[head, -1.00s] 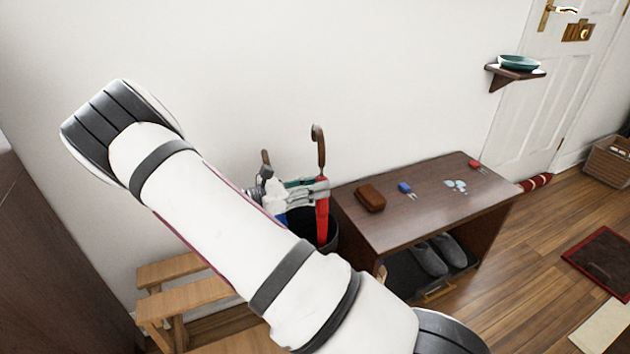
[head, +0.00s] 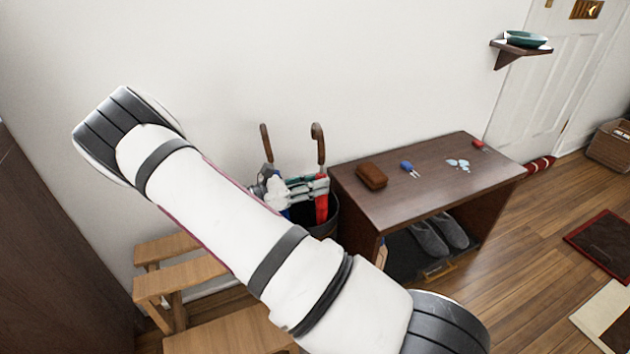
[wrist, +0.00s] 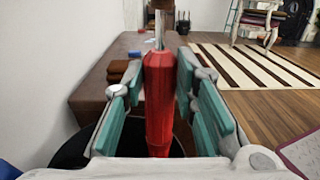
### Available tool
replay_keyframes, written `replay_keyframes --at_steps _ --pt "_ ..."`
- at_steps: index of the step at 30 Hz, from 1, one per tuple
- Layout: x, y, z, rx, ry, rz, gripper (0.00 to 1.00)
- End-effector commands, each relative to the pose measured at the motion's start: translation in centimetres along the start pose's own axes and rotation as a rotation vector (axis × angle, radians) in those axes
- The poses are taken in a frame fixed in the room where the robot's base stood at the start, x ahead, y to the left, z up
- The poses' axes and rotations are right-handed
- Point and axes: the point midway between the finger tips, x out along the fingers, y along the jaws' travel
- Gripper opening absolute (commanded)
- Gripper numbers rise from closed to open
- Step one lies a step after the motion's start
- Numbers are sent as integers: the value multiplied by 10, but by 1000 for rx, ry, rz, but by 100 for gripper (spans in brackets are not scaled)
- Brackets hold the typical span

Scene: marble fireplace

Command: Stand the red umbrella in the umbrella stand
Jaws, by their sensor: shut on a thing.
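The red umbrella (head: 321,208) is upright with its brown hooked handle (head: 317,141) at the top. My gripper (head: 308,188) is shut on it below the handle. In the wrist view the red umbrella (wrist: 158,105) stands between the teal finger pads of my gripper (wrist: 165,105). The black umbrella stand (head: 331,217) is below, beside the bench. The umbrella's lower part goes down into the stand's opening; its tip is hidden. The stand's dark rim (wrist: 72,152) shows at lower left in the wrist view.
Another umbrella's brown handle (head: 266,142) rises from the stand just left of my gripper. A dark wooden bench (head: 440,187) adjoins the stand on the right, with a brown wallet (head: 371,176) and small items on top. A wooden step stool (head: 165,285) stands at left.

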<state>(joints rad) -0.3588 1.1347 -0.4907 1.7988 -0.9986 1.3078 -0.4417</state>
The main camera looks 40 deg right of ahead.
Motion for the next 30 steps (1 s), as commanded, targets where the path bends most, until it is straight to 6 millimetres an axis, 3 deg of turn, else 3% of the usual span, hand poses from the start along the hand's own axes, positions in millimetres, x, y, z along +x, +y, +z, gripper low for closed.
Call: replay_keyframes --at_steps 7,8,10,22,30 --pt "0 0 0 0 0 0 0" --pt "0 0 0 0 0 0 33" --pt "0 0 0 0 0 0 49" --pt "-5 0 0 0 1 1 50" --pt "-49 1 0 1 1 4 50"
